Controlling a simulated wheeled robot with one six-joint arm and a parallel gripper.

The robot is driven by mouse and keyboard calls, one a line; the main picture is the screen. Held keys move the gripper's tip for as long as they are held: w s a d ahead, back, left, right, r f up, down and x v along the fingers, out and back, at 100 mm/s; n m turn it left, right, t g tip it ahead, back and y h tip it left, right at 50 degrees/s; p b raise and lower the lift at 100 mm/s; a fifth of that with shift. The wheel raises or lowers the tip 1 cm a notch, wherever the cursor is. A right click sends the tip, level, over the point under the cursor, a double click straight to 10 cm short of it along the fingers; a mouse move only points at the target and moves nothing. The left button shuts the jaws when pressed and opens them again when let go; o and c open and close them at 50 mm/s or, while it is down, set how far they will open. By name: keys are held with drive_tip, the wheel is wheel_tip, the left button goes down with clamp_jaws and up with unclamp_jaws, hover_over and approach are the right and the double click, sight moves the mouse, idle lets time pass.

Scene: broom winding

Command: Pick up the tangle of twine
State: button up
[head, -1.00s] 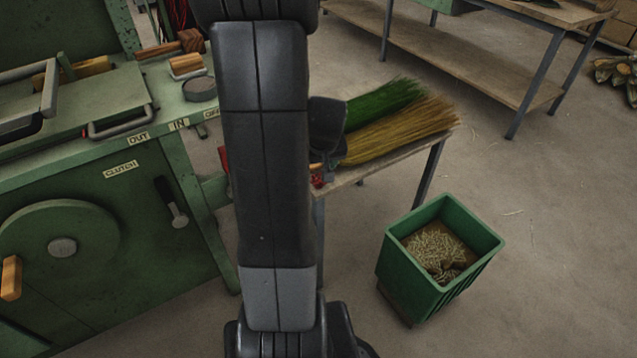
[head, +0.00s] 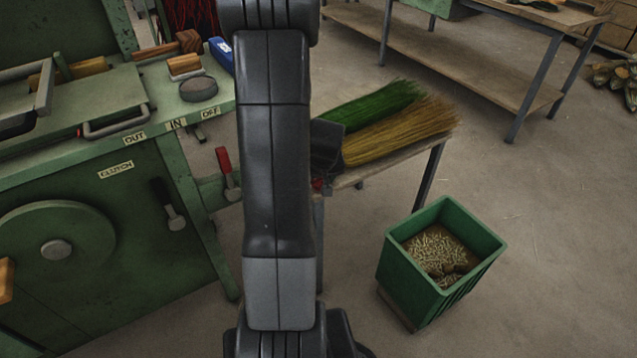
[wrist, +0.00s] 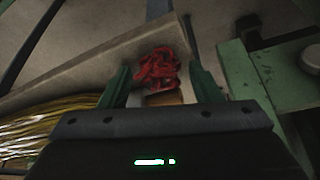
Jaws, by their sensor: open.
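The tangle of twine is a red, loosely looped bundle (wrist: 158,66) near the corner of a small wooden table, in the wrist view. My gripper (wrist: 159,76) is open, with its two green fingers apart, one to each side of the twine's near part in the picture. I cannot tell how far above the tabletop the fingers are. In the head view my arm hides most of this spot; only a small red bit (head: 318,184) shows at the table's edge beside my dark gripper (head: 327,150).
Green and straw-coloured bristle bundles (head: 400,130) lie on the small table (head: 400,152). A green machine (head: 110,215) with a red-handled lever (head: 223,160) stands at left. A green bin (head: 425,285) with clippings is on the floor at right. A larger bench (head: 470,55) stands behind.

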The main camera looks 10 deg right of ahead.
drive_tip(key=c, duration=1)
drive_tip(key=shift+c, duration=0.2)
